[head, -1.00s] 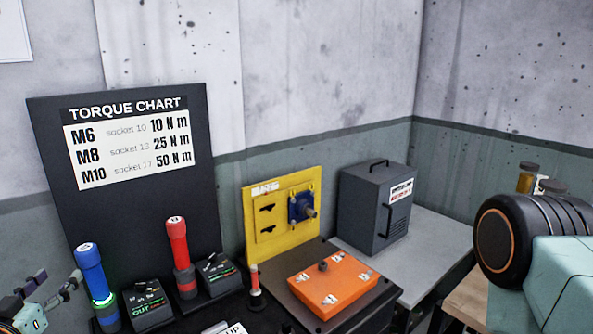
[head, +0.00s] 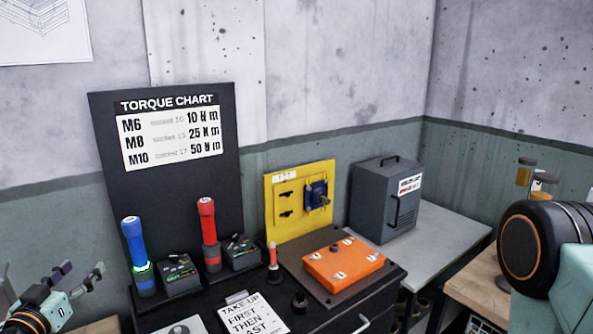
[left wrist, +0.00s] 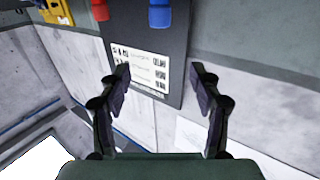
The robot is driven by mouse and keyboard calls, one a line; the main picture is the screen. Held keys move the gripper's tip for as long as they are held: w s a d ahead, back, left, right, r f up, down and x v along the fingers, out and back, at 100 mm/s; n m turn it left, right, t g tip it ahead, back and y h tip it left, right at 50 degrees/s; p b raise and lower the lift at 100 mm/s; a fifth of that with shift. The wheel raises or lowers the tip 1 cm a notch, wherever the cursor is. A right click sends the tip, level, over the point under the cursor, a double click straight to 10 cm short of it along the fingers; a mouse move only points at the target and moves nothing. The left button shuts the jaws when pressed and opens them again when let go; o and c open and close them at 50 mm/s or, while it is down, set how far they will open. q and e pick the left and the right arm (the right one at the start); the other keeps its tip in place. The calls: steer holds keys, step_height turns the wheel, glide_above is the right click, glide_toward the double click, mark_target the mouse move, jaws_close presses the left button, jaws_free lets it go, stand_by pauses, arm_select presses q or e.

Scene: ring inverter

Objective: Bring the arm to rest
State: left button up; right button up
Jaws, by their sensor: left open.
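My left gripper (head: 38,280) is at the lower left edge in the head view, partly cut off by the frame. Its two dark fingers stand wide apart in the left wrist view (left wrist: 160,82), with nothing between them. It is left of the blue torque tool (head: 135,252), apart from it. Beyond the fingers, the left wrist view shows the torque chart board (left wrist: 181,45) upside down. My right arm shows at the right edge of the head view as a black joint and a pale green link; its gripper is out of view.
A red torque tool (head: 208,230) stands beside the blue one on the dark bench. A yellow panel (head: 298,225), an orange block (head: 343,265), a white sign card (head: 252,317) and a grey cabinet (head: 383,207) are to the right. The air around my left gripper looks free.

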arm_select(q)
steer(key=d+f+g+h, duration=0.3)
steer(key=d+f, duration=0.4)
steer(key=d, duration=0.2)
steer(key=s+d+f+g+h, duration=0.1)
steer(key=s+d+f+g, duration=0.25)
steer(key=d, duration=0.25)
steer(key=s+d+f+g, duration=0.2)
steer(key=s+d+f, duration=0.3)
steer(key=d, duration=0.1)
steer(key=s+d+f+g+y, duration=0.1)
steer(key=s+d+f+g, duration=0.15)
steer(key=s, duration=0.65)
steer(key=s+d+f+g, duration=0.2)
steer(key=s+f+g, duration=0.2)
steer(key=s, duration=0.5)
steer(key=s+d+f+g+y, duration=0.1)
steer(key=s+d+f+g, duration=0.15)
steer(key=s, duration=0.65)
step_height(320, 180, down, 19)
steer(key=b, duration=1.9)
steer(key=shift+w+a+f+m, duration=0.15)
steer(key=shift+w+m, duration=0.25)
steer(key=shift+w, duration=0.05)
arm_select(e)
step_height(320, 180, down, 19)
steer(key=shift+w+f, duration=0.15)
